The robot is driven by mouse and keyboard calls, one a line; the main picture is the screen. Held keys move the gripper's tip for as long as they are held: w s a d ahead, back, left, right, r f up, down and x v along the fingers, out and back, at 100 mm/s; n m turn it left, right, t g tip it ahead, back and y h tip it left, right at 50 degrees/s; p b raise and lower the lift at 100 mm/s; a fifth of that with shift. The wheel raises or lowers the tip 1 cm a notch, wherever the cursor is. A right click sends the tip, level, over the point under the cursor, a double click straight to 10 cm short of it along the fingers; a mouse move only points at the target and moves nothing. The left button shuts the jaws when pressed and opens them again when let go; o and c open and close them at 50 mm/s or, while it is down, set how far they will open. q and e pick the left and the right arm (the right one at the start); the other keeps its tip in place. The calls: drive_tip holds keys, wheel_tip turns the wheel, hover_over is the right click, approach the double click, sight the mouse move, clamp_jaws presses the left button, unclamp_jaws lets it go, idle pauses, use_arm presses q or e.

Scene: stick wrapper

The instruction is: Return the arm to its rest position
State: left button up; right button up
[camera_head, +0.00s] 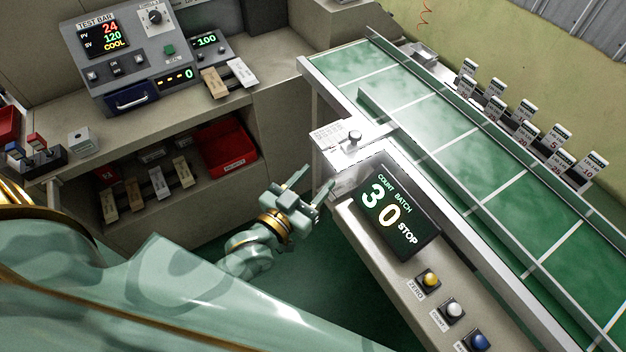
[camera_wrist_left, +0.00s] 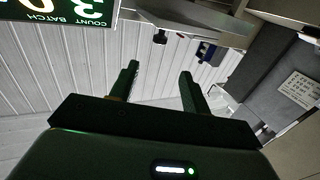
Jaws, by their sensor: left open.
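My left gripper (camera_head: 312,184) is open and empty in the head view. It hangs in the gap between the shelf unit on the left and the conveyor, just left of the count display. In the left wrist view its two fingers (camera_wrist_left: 158,88) stand apart with nothing between them. My left arm comes in from the left across the lower part of the head view. My right gripper is in neither view.
The count display (camera_head: 395,216) reads 30 and STOP, close right of the gripper. Yellow, white and blue buttons stand below it. The green conveyor (camera_head: 440,130) runs beyond. A test bar machine (camera_head: 128,55) and red tray (camera_head: 225,148) are left. Dark green floor lies below.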

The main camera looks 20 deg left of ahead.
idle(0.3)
use_arm(q)
drive_tip(key=s+a+f+g+y, duration=0.1)
drive_tip(key=s+f+g, duration=0.5)
drive_tip(key=f, duration=0.9)
drive_tip(key=s+a+f+g+y, duration=0.1)
drive_tip(key=s+a+f+g, duration=0.15)
drive_tip(key=s+f, duration=0.85)
drive_tip(key=s+a+f+g+b, duration=0.1)
drive_tip(key=s+f+g, duration=0.3)
drive_tip(key=s+f, duration=0.4)
drive_tip(key=s+a+f+m+g+y+b, duration=0.1)
drive_tip(key=s+a+f+g, duration=0.2)
drive_tip(key=s+f, duration=0.6)
drive_tip(key=s+g, duration=0.1)
drive_tip(key=s, duration=0.2)
drive_tip(key=shift+s+a+m, duration=0.2)
drive_tip(key=shift+m, duration=0.1)
drive_tip(key=shift+f, duration=0.1)
